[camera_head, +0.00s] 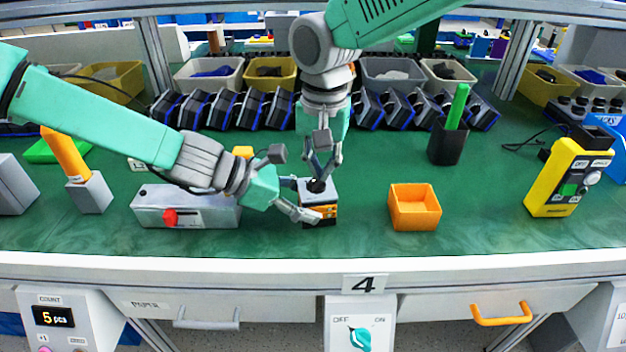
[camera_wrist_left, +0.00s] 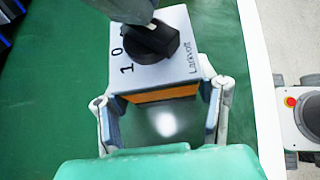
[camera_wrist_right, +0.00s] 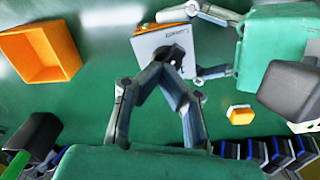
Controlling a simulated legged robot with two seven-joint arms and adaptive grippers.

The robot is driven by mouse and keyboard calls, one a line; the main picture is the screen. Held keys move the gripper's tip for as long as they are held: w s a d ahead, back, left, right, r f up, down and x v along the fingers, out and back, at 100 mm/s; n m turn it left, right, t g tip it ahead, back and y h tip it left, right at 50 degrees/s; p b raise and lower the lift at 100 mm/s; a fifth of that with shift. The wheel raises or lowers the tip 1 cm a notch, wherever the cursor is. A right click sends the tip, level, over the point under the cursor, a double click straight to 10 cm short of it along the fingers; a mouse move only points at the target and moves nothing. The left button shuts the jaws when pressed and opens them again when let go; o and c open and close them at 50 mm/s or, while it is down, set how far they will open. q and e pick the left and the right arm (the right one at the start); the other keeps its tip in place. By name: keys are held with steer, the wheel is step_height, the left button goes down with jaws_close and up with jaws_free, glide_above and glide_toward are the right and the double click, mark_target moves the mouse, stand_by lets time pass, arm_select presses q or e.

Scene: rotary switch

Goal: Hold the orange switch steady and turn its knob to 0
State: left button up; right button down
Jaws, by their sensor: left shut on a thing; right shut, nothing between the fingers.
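The orange switch (camera_head: 325,212) stands on the green table, with a light grey top and an orange band on its side. My left gripper (camera_head: 303,200) is shut on its body, one finger on each side, as the left wrist view (camera_wrist_left: 163,108) shows. The black knob (camera_wrist_left: 152,42) sits on top, with 0 and 1 printed beside it; its exact pointing direction is unclear. My right gripper (camera_head: 321,177) points down at the knob. In the right wrist view its fingertips (camera_wrist_right: 163,72) meet at the knob's edge, empty; I cannot tell whether they touch it.
An orange bin (camera_head: 415,208) stands right of the switch, and a grey box with a red knob (camera_head: 186,207) stands left, under my left arm. A black holder (camera_head: 448,143) and a yellow device (camera_head: 567,178) are further right. Dark parts line the back.

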steer(key=n, duration=1)
steer(key=shift+s+f+n, duration=0.1)
steer(key=shift+n, duration=0.3)
steer(key=c, duration=1.6)
jaws_free()
steer(key=shift+r, duration=2.6)
steer(key=shift+c, duration=0.2)
